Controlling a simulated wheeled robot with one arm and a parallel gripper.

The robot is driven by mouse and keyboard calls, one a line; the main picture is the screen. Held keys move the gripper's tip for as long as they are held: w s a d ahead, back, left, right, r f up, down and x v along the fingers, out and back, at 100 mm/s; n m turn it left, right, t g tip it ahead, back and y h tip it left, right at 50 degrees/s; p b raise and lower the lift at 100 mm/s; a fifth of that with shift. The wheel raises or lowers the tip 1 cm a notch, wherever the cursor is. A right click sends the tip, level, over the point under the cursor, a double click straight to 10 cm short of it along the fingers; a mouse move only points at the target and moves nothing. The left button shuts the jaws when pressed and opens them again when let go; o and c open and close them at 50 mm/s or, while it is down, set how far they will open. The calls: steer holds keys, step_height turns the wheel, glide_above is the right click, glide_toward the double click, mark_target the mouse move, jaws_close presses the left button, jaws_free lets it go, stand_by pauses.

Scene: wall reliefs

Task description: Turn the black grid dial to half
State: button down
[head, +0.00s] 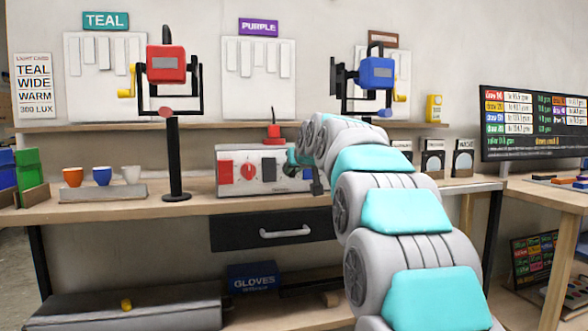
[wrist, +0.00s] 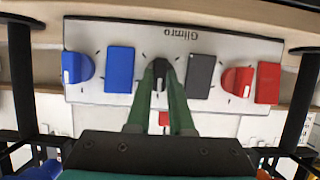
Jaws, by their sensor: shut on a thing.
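The black dial (wrist: 161,66) is on a light control panel (wrist: 220,42), seen upside down in the wrist view, beside a dark grid plate (wrist: 199,76). My gripper (wrist: 160,84) has its green fingers shut on the black dial, covering much of it. A small light mark shows on the dial between the fingers; its exact setting is hard to read. In the head view the panel (head: 230,189) stands on the bench, and my gripper (head: 293,158) reaches its front from the right. The dial is hidden there.
The panel also bears a red dial (wrist: 238,80) with a red plate (wrist: 268,83) and a blue dial (wrist: 77,67) with a blue plate (wrist: 119,69). A red lamp on a black stand (head: 172,150) is left of the panel. Cups (head: 102,175) sit farther left.

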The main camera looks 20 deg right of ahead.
steer(key=c, duration=0.8)
jaws_free()
steer(key=v, duration=0.7)
steer(key=shift+s+b, duration=0.3)
steer(key=shift+s, duration=0.1)
steer(key=shift+r, duration=0.1)
steer(key=s+a+f+g, duration=0.4)
steer(key=s+f, duration=0.6)
steer(key=f, duration=0.3)
steer(key=s+a+f+g, duration=0.3)
steer(key=s+f+g, duration=0.1)
steer(key=s+f, duration=0.8)
steer(key=s+f+g, duration=0.3)
steer(key=s+f, duration=0.5)
steer(key=s, duration=0.5)
steer(key=s+f+g, duration=0.4)
steer(key=s+f, duration=0.5)
steer(key=s, duration=0.5)
steer(key=shift+a+f, duration=0.3)
steer(key=shift+a, duration=0.05)
